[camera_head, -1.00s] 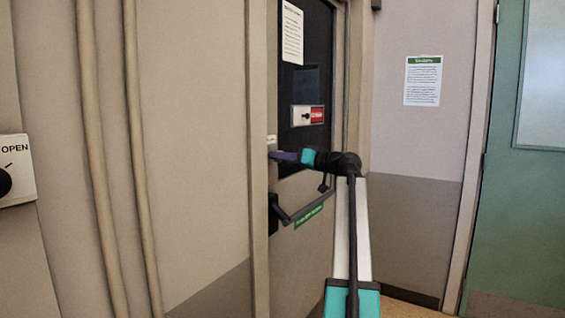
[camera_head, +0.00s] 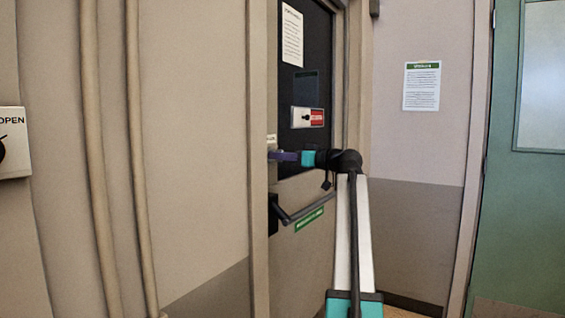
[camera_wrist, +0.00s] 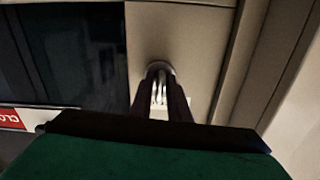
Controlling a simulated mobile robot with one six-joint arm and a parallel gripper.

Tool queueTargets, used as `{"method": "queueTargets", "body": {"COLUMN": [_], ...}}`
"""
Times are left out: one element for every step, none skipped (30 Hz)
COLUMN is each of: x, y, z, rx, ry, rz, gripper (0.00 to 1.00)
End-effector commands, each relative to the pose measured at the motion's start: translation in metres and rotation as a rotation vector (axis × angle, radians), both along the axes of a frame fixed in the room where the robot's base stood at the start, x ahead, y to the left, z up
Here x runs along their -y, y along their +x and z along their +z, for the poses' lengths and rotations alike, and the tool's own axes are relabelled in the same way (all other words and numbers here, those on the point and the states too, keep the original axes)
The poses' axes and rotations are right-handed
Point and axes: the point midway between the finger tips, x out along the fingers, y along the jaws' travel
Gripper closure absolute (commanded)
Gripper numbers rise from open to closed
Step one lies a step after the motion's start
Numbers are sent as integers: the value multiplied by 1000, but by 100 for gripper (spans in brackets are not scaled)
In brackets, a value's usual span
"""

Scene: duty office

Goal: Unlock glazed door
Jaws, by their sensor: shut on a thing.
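The glazed door (camera_head: 300,249) has a dark glass panel (camera_head: 304,80) and stands at the middle of the head view, seen at a steep angle. My gripper (camera_head: 273,155) is at the door's left stile, just above the handle. In the wrist view my gripper (camera_wrist: 160,84) has its two dark fingers closed around a small bright metal lock turn (camera_wrist: 159,93). A round metal collar (camera_wrist: 159,68) shows behind the fingertips. The fingers hide most of the lock turn, so its angle is hard to tell.
A dark bar handle (camera_head: 302,210) with a green label sits below my gripper. A slide sign with a red field (camera_head: 307,117) is on the glass. A box marked OPEN (camera_head: 14,145) is at far left. A green door (camera_head: 527,220) stands at right.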

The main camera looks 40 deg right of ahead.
Motion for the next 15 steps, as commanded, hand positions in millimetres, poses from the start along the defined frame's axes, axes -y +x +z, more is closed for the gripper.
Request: {"method": "queueTargets", "body": {"x": [0,0,0,0,0,0,0,1,1,1,1,1,1,0,0], "y": [0,0,0,0,0,0,0,0,0,0,0,0,0,0,0], "z": [-2,-2,-2,-3,-3,-3,-3,-3,-3,-3,-3,-3,-3,-2,-2], "rx": [3,5,7,10,12,14,17,19,22,24,26,28,30,31,33], "ry": [-15,-24,-34,-43,-52,-62,-71,-80,-91,-100,-108,-120,-128,-134,-141], "rz": [0,0,0,0,0,0,0,0,0,0,0,0,0,0,0], "gripper": [100,100,100,100,100,100,100,100,100,100,100,100,100,100,100]}}
